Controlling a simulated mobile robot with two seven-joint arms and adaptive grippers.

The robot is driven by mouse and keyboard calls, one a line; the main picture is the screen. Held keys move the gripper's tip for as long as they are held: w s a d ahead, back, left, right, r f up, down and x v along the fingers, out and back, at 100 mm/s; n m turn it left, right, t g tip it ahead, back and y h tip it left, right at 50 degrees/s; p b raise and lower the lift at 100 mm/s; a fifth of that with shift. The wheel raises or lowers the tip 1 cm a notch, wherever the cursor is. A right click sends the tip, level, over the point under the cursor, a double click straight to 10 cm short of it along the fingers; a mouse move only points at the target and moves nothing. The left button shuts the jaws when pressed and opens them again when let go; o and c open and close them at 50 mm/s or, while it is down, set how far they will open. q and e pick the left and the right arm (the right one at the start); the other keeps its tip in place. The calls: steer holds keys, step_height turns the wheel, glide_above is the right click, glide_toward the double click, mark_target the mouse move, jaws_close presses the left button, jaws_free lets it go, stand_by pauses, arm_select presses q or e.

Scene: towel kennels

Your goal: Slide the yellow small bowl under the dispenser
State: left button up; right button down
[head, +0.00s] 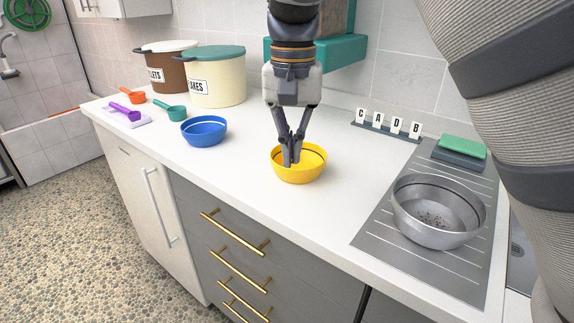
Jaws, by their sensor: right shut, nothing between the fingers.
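My left gripper is not in view.
A blue bowl (204,131) stands left of the yellow one. Two lidded tubs (217,88) and several scoops (171,112) are farther left. Letter cards (388,125) stand at the back right. A metal bowl (437,213) is on the grey drainboard (385,240). The counter around the yellow bowl is clear.

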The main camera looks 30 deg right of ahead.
mark_target(296, 198)
steer(key=s+f, duration=0.2)
steer(key=f, duration=0.1)
steer(key=shift+f, duration=0.3)
steer(key=f, duration=0.5)
steer(key=shift+w+f, duration=0.2)
steer(key=shift+f, duration=0.2)
steer(key=w+d, duration=0.2)
steer(key=w, duration=0.1)
steer(key=shift+f+b, duration=0.1)
steer(key=shift+b, duration=0.3)
steer(key=shift+w+d, duration=0.1)
steer(key=shift+w, duration=0.1)
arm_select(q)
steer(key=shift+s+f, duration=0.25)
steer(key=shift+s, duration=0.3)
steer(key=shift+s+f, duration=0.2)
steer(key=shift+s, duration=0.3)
arm_select(e)
steer(key=shift+r, duration=0.2)
